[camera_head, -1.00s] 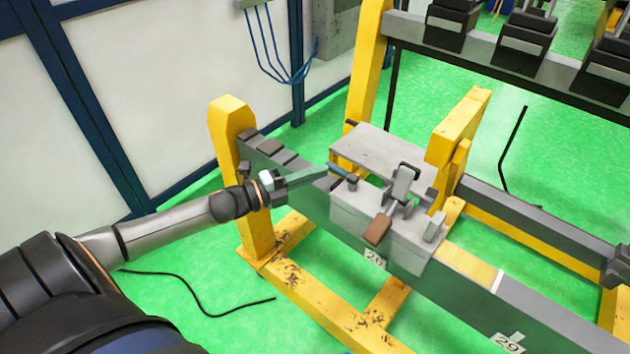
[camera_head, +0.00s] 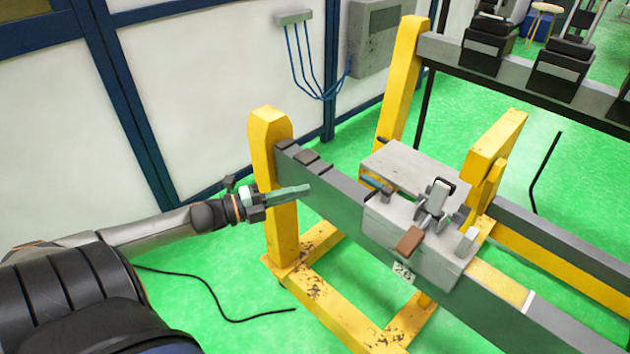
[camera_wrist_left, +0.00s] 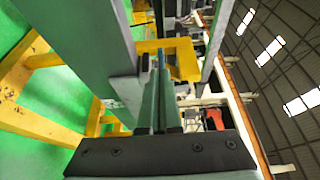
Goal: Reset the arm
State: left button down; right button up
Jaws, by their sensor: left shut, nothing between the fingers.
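My left gripper (camera_head: 308,189) is shut and empty in the head view. It is in front of the left yellow post (camera_head: 268,135), left of the grey block fixture (camera_head: 385,215) and apart from it. In the left wrist view its closed fingers (camera_wrist_left: 158,80) point away from the camera, next to the grey rail. A small teal-ended piece (camera_head: 377,184) lies at the fixture's left edge. My right gripper is not in view.
The yellow frame carries a long grey rail (camera_head: 335,195) with a toggle clamp (camera_head: 436,197) on the fixture. A rear rail with black blocks (camera_head: 480,55) stands at the back right. White wall panels are at left. Green floor shows between the wall and the frame.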

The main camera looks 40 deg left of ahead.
pick_arm(q)
jog(key=shift+s+a, duration=0.3)
jog(key=shift+a, duration=0.05)
jog(key=s+d+f+n+g+y+p, duration=0.1)
jog(key=s+d+f+n+y, duration=0.3)
jog(key=f+n, duration=0.3)
jog(key=s+d+f+n+g+y+p, duration=0.1)
jog(key=s+d+f+n, duration=0.3)
jog(key=d+f+n, duration=0.25)
jog(key=s+d+f+n+g, duration=0.2)
jog(key=s+d+n, duration=0.1)
jog(key=d, duration=0.3)
jog(key=s+d+f+n+g+y+p, duration=0.1)
jog(key=s+d+f+n+g, duration=0.1)
jog(key=d, duration=0.5)
jog(key=s+f+n, duration=0.1)
jog(key=s+n, duration=0.1)
jog(key=n, duration=0.1)
jog(key=shift+s+d, duration=0.15)
jog(key=shift+s, duration=0.05)
